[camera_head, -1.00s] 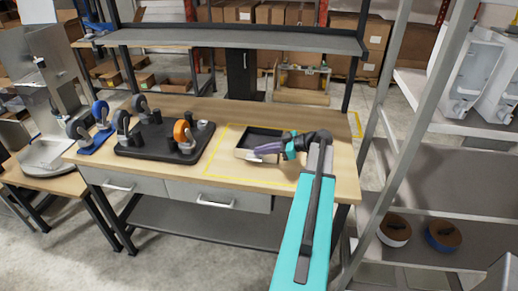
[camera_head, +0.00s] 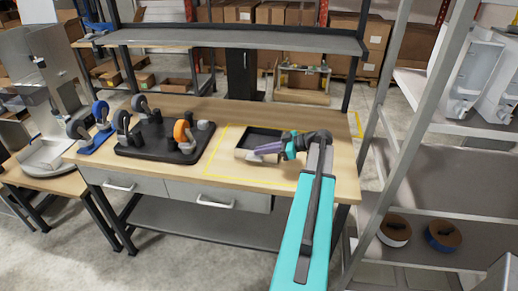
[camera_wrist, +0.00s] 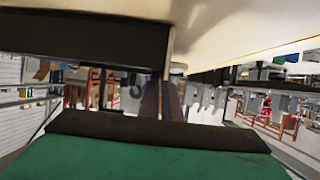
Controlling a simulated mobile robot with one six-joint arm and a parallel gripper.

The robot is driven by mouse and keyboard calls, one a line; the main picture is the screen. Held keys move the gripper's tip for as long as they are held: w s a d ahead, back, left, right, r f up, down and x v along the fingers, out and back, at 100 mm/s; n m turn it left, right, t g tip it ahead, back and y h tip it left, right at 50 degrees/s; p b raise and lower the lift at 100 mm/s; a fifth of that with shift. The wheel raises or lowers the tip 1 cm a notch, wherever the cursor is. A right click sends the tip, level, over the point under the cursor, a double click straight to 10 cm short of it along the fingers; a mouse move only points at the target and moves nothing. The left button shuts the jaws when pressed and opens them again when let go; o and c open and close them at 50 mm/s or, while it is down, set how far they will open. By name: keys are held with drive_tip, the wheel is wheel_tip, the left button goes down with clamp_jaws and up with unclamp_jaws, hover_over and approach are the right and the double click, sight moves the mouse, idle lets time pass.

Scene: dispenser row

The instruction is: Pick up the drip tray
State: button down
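The drip tray, which I take to be the shallow black rectangular tray (camera_head: 262,138), lies on the wooden workbench inside a yellow outline. My gripper (camera_head: 252,156) is low at the tray's front edge, pointing left, and covers part of it. In the wrist view, a dark block (camera_wrist: 85,40), probably the tray's side, fills the upper left. My two dark fingers (camera_wrist: 168,82) show close together below its right end. Whether they touch or grip the rim cannot be made out.
A black base with upright casters (camera_head: 165,140) stands left of the outline, including an orange wheel. A blue caster piece (camera_head: 95,135) is farther left. A shelf (camera_head: 240,40) spans the bench's back. A grey rack (camera_head: 440,170) stands close on the right.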

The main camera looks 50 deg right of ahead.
drive_tip(key=shift+r, duration=0.2)
idle(0.6)
wheel_tip(320, 180, up, 10)
drive_tip(key=b, duration=0.3)
drive_tip(key=shift+f, duration=0.15)
idle(0.4)
drive_tip(key=shift+f+b, duration=0.15)
drive_tip(key=shift+b, duration=0.2)
drive_tip(key=shift+a, duration=0.15)
idle(0.5)
